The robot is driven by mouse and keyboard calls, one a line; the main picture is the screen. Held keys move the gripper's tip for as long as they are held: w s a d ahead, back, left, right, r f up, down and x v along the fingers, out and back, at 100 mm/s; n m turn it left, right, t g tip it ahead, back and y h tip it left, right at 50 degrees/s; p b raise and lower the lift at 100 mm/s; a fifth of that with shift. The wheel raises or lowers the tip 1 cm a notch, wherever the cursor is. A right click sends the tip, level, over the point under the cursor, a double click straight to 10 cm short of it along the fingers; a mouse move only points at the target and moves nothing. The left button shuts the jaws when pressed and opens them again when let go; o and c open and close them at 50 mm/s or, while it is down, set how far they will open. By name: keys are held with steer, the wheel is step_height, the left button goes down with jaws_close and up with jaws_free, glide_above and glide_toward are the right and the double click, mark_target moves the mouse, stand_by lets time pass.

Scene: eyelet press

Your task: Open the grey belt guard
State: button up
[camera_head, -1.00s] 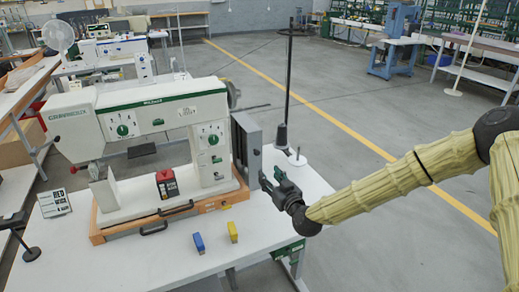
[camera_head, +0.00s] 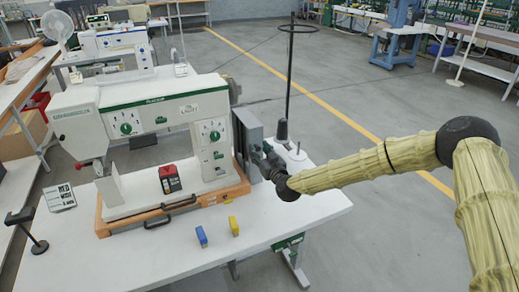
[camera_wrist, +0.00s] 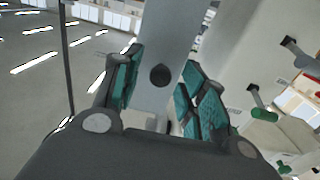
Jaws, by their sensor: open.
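The grey belt guard (camera_head: 252,135) is an upright grey panel at the right end of the white and green machine (camera_head: 150,115). In the wrist view the guard (camera_wrist: 170,35) shows as a flat grey strip with a round black knob (camera_wrist: 160,75) on it. My gripper (camera_head: 266,164) is at the guard's right side, low on it. In the wrist view my gripper (camera_wrist: 158,82) is open, with one green-padded finger on each side of the knob. I cannot tell whether a finger touches it.
The machine stands on an orange-edged base on a white table (camera_head: 280,225). A blue block (camera_head: 201,236) and a yellow block (camera_head: 234,226) lie at the front. A thread stand with a dark cone (camera_head: 282,130) rises behind my gripper. The table's right front is clear.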

steer(key=shift+w+a, duration=0.1)
steer(key=shift+w, duration=0.05)
jaws_close()
